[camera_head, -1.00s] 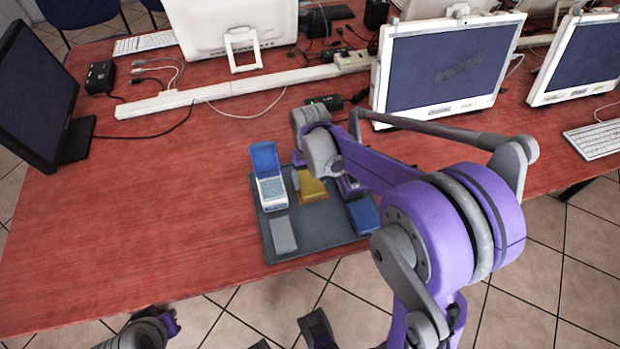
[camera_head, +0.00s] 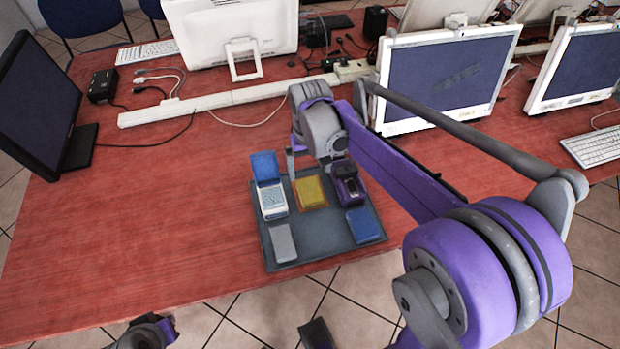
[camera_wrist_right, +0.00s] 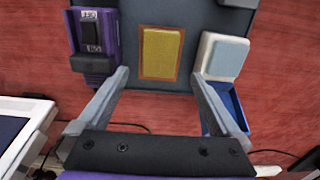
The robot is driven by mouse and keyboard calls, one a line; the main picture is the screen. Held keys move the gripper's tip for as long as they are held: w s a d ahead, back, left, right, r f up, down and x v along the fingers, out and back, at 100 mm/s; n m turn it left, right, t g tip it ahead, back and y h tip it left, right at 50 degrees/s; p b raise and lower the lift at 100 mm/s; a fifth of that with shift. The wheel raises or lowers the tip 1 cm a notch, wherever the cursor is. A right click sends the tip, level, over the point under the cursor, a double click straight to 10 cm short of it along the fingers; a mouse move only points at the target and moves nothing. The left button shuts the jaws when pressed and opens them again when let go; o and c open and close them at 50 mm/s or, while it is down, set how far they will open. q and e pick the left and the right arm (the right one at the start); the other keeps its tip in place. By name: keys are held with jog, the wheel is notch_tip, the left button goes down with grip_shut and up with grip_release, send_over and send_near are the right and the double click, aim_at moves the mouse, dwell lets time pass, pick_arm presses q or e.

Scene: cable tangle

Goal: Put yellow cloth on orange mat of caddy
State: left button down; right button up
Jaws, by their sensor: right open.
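The yellow cloth (camera_head: 311,192) lies flat as a small rectangle on the orange mat (camera_head: 325,201) of the dark grey caddy (camera_head: 322,237). In the right wrist view the cloth (camera_wrist_right: 161,52) sits inside the mat's edges, with an orange border (camera_wrist_right: 142,66) around it. My right gripper (camera_wrist_right: 158,76) is open and empty. Its fingers are spread apart, and they show nearer the camera than the cloth, holding nothing. In the head view my right gripper (camera_head: 309,162) is just behind the caddy's far edge, partly hidden by its own wrist.
The caddy also holds a white box with a raised blue lid (camera_head: 271,197), a purple device (camera_head: 347,186), a grey block (camera_head: 284,243) and a blue block (camera_head: 363,225). Monitors (camera_head: 446,78) and a white cable duct (camera_head: 215,99) stand behind.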

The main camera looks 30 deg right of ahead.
jog(key=s+a+n+t, duration=0.1)
jog(key=s+a, duration=0.1)
jog(key=s, duration=0.3)
jog(key=s+a+f+n+t, duration=0.1)
jog(key=s+a+t, duration=0.1)
jog(key=s, duration=0.4)
jog(key=s+a+f+t, duration=0.1)
jog(key=s+a+t, duration=0.1)
jog(key=s, duration=0.4)
jog(key=shift+a+f+n, duration=0.2)
jog(key=shift+a+n, duration=0.2)
